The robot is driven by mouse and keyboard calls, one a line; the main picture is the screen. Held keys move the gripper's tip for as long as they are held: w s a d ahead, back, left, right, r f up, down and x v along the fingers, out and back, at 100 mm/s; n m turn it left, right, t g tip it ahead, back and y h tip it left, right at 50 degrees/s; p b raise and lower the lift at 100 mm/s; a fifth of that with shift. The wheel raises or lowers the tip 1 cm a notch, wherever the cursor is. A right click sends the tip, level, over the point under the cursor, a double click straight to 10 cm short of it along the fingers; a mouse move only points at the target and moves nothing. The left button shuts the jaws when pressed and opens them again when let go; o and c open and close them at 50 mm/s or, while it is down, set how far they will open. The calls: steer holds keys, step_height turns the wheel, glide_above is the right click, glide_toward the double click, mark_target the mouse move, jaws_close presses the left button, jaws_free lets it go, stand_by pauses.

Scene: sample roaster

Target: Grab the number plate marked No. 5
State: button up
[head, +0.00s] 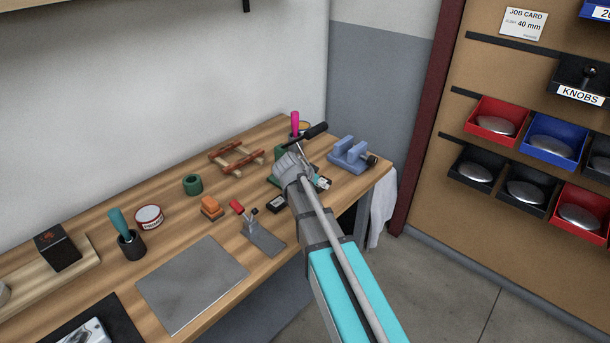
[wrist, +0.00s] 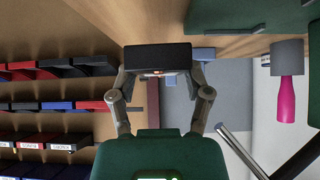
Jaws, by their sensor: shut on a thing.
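In the wrist view my gripper (wrist: 160,77) has its two fingers closed on the sides of a black block (wrist: 157,57). A thin pale and reddish strip shows along the block's lower edge. I cannot read a number on it, so I cannot tell from these frames whether it is the No. 5 plate. In the head view my arm reaches over the right part of the bench, and my wrist mostly hides the fingers and what they hold.
A blue vise (head: 350,155) stands at the bench's right end, close to my gripper. A pink-handled tool (head: 295,122) stands behind it. A small black box (head: 277,203) and a grey stand (head: 262,238) lie left of my arm. A metal plate (head: 192,283) lies at front.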

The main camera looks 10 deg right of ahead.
steer(key=s+d, duration=0.5)
steer(key=s, duration=0.3)
steer(key=shift+d, duration=0.4)
